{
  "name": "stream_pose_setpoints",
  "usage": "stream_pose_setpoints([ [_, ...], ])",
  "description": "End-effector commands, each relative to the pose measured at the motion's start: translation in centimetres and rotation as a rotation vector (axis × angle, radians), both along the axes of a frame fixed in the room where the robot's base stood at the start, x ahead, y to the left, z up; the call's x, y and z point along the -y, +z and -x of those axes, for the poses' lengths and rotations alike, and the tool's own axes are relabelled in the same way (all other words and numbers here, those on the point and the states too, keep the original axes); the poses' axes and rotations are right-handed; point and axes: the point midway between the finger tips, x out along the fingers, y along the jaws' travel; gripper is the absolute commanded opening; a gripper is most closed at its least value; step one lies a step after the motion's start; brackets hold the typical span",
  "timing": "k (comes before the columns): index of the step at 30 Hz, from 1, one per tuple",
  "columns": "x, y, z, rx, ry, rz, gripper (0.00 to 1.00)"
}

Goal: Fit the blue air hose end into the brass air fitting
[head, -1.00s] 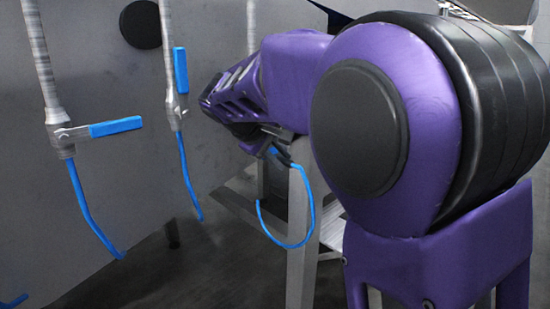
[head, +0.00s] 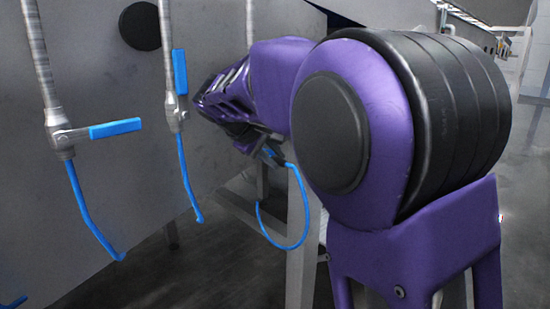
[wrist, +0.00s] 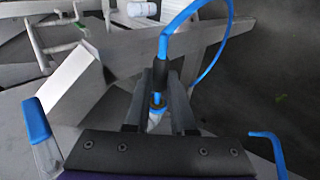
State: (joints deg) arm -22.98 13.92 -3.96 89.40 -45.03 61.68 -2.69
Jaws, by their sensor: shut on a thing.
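My gripper (wrist: 157,112) is shut on the blue air hose end (wrist: 160,76), which has a black sleeve and a blue collar, in the wrist view. A pale, silvery tip shows beyond the collar between the fingers; I cannot tell whether it belongs to the hose end or to a fitting. In the head view my gripper (head: 270,155) is small and partly hidden by my arm, and the blue hose (head: 305,225) hangs from it in a loop. I cannot make out a brass-coloured air fitting in either view.
Two grey pipes with blue-handled valves (head: 115,128) (head: 180,72) and hanging blue hoses stand left of my arm, before a grey wall (head: 105,190). A grey frame post (head: 298,240) stands below my gripper. A grey beam (wrist: 215,37) crosses the wrist view.

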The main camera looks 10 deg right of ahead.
Motion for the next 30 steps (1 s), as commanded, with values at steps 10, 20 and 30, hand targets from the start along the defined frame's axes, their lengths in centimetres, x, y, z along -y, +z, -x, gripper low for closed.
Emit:
stream_pose_setpoints([
  [10, -0.6, 0.0, -0.7, 0.001, 0.001, 0.0, 0.0],
  [20, -0.8, 0.0, -1.1, 0.001, 0.001, -0.001, 0.48],
  [30, -0.8, 0.0, -1.0, 0.001, 0.001, 0.0, 0.58],
])
